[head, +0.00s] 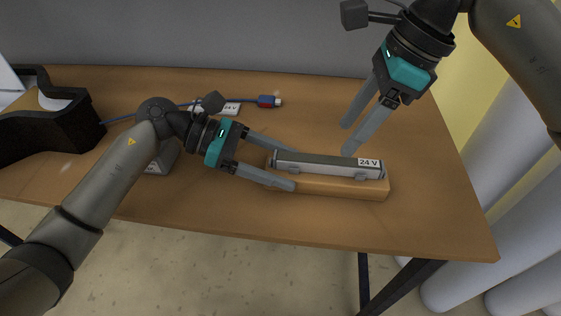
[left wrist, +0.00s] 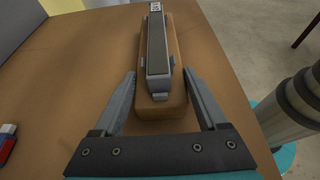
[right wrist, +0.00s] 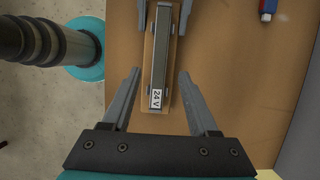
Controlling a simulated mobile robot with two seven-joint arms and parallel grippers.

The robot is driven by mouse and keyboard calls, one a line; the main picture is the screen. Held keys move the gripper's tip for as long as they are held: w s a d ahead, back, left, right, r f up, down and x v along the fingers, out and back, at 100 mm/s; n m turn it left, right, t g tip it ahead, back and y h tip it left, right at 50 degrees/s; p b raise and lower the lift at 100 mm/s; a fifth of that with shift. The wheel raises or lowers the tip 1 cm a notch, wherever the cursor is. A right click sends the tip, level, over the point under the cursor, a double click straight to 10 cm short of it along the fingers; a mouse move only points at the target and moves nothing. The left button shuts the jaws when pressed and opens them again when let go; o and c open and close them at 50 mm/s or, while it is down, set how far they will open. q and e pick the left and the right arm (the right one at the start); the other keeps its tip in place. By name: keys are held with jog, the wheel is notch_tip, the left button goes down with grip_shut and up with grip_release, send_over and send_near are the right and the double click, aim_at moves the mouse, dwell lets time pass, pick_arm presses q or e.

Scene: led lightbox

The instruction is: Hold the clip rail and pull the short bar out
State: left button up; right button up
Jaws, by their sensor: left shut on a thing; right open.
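The short bar (head: 322,165) is grey and long, with a white 24 V label at its right end. It lies in the clip rail (head: 330,187), a wooden base with small grey clips. My left gripper (head: 295,169) is shut on the left end of the clip rail, one finger on each long side; the left wrist view shows the rail's near end (left wrist: 160,112) between the fingers. My right gripper (head: 346,140) is open and empty, above and behind the bar's right end. The right wrist view shows the labelled end of the bar (right wrist: 159,70) between its spread fingers, apart from them.
A blue cable with a red-and-blue plug (head: 268,101) lies at the back of the table. A grey box (head: 160,160) is partly hidden behind my left arm, and a black stand (head: 50,130) is at left. The table's right side is clear.

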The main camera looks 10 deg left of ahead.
aim_at(329, 159)
jog(key=shift+x, duration=3.55)
grip_shut()
jog(key=shift+r, duration=0.25)
jog(key=shift+r, duration=0.8)
jog(key=shift+r, duration=3.1)
